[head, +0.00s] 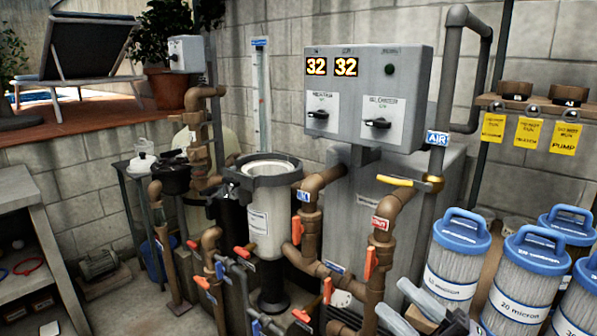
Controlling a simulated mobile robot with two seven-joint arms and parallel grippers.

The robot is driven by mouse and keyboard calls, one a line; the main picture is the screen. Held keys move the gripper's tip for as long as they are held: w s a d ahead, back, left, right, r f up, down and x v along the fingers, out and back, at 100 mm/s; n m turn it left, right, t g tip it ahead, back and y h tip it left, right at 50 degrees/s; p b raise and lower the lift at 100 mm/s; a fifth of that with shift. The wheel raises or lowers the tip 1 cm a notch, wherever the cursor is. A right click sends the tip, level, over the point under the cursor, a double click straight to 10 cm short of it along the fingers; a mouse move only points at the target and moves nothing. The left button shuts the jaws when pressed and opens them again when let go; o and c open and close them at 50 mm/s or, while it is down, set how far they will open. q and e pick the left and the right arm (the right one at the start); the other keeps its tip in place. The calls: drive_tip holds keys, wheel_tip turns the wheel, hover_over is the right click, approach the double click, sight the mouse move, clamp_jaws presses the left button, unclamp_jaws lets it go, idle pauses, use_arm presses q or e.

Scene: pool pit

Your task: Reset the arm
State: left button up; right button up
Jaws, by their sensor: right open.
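My right gripper (391,296) shows at the bottom edge, right of centre, as two pale grey fingers angled up and to the left. The fingers stand apart with a gap between them, and I see nothing held. The gripper is in front of the lower brown pipes and left of the filter cartridges. Whether it touches the pipes cannot be told. The rest of the right arm is mostly cut off by the bottom edge. My left gripper is not in view.
A grey control box (368,95) stands behind. Blue-capped filter cartridges (458,255) stand at right. A shelf (35,240) stands at left.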

drive_tip(key=s+d+f+m+t+h, duration=0.1)
drive_tip(key=s+d+f+m+h, duration=0.1)
drive_tip(key=f+m+h, duration=0.55)
drive_tip(key=s+d+f+m+h, duration=0.25)
drive_tip(key=f+m+h, duration=0.25)
drive_tip(key=f+m, duration=0.55)
drive_tip(key=s+f+m+g+h, duration=0.2)
drive_tip(key=s+f+g, duration=0.3)
drive_tip(key=s+f, duration=0.7)
drive_tip(key=shift+s+f+m+g, duration=0.15)
drive_tip(key=shift+f+m+g, duration=0.15)
drive_tip(key=shift+f+m, duration=0.5)
